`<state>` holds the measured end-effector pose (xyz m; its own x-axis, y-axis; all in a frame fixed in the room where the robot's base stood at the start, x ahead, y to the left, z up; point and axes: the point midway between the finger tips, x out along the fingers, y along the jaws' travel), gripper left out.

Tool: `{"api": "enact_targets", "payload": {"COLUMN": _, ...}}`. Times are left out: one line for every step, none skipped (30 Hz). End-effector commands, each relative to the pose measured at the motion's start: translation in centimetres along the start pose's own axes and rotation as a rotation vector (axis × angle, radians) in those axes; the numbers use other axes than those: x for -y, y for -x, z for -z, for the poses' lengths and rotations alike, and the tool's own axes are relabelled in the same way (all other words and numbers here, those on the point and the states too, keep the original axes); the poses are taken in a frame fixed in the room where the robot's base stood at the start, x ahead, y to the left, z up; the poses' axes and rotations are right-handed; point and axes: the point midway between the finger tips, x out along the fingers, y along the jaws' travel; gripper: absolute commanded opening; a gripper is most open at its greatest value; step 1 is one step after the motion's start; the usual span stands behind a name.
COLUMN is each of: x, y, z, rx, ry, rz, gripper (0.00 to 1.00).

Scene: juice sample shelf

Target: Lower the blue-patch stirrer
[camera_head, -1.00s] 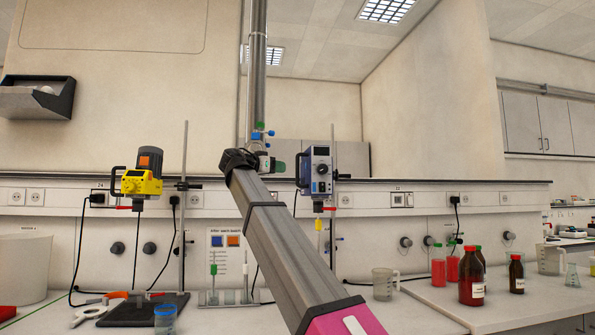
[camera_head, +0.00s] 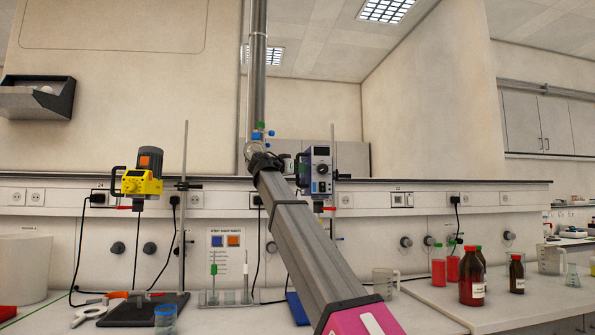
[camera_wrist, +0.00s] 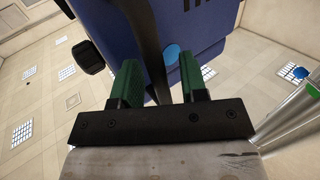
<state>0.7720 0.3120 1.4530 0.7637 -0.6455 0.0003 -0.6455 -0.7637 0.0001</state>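The blue-patch stirrer (camera_head: 320,160) is a blue-grey box mounted high on a stand, right of my arm in the head view. Its blue body (camera_wrist: 200,25) fills the top of the wrist view. A dark curved handle (camera_wrist: 151,45) runs in front of this body. My gripper (camera_wrist: 159,62) has its two green fingers apart, one on each side of the handle. I see no clear contact between finger and handle. In the head view the gripper is mostly hidden by my arm, at the stirrer's left side. A blue base (camera_head: 298,308) shows partly behind my arm.
A yellow stirrer (camera_head: 140,183) with an orange patch hangs on a stand at the left. A sign (camera_head: 229,241) with blue and orange squares is on the back wall. A glass beaker (camera_head: 384,280) and red bottles (camera_head: 472,276) stand at the right.

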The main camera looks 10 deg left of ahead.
Motion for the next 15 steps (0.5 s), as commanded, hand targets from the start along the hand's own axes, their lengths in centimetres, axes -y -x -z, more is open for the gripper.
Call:
{"api": "enact_targets", "payload": {"x": 0.0, "y": -0.04, "z": 0.0, "rx": 0.0, "ry": 0.0, "rz": 0.0, "gripper": 0.4}}
{"api": "enact_targets", "payload": {"x": 0.0, "y": -0.04, "z": 0.0, "rx": 0.0, "ry": 0.0, "rz": 0.0, "gripper": 0.4}}
{"api": "enact_targets", "payload": {"x": 0.0, "y": -0.03, "z": -0.01, "rx": 0.0, "ry": 0.0, "rz": 0.0, "gripper": 0.4}}
{"api": "enact_targets", "payload": {"x": 0.0, "y": -0.03, "z": -0.01, "rx": 0.0, "ry": 0.0, "rz": 0.0, "gripper": 0.4}}
{"api": "enact_targets", "payload": {"x": 0.0, "y": -0.03, "z": 0.0, "rx": 0.0, "ry": 0.0, "rz": 0.0, "gripper": 0.4}}
{"api": "enact_targets", "payload": {"x": 0.0, "y": -0.02, "z": 0.0, "rx": 0.0, "ry": 0.0, "rz": 0.0, "gripper": 0.4}}
{"api": "enact_targets", "payload": {"x": 0.0, "y": -0.02, "z": 0.0, "rx": 0.0, "ry": 0.0, "rz": 0.0, "gripper": 0.3}}
{"api": "enact_targets", "payload": {"x": 0.0, "y": -0.02, "z": -0.01, "rx": 0.0, "ry": 0.0, "rz": 0.0, "gripper": 0.2}}
{"api": "enact_targets", "payload": {"x": -0.01, "y": -0.02, "z": -0.01, "rx": 0.0, "ry": 0.0, "rz": 0.0, "gripper": 0.07}}
{"api": "enact_targets", "payload": {"x": -0.01, "y": -0.02, "z": -0.01, "rx": 0.0, "ry": 0.0, "rz": 0.0, "gripper": 0.0}}
{"api": "enact_targets", "payload": {"x": -0.01, "y": -0.01, "z": 0.0, "rx": 0.0, "ry": 0.0, "rz": 0.0, "gripper": 0.0}}
{"api": "enact_targets", "payload": {"x": -0.01, "y": -0.01, "z": 0.0, "rx": 0.0, "ry": 0.0, "rz": 0.0, "gripper": 0.0}}
{"api": "enact_targets", "payload": {"x": -0.01, "y": -0.01, "z": 0.0, "rx": 0.0, "ry": 0.0, "rz": 0.0, "gripper": 0.0}}
{"api": "enact_targets", "payload": {"x": -0.01, "y": -0.01, "z": -0.01, "rx": 0.0, "ry": 0.0, "rz": 0.0, "gripper": 0.0}}
{"api": "enact_targets", "payload": {"x": -0.01, "y": -0.01, "z": -0.03, "rx": 0.0, "ry": 0.0, "rz": 0.0, "gripper": 0.0}}
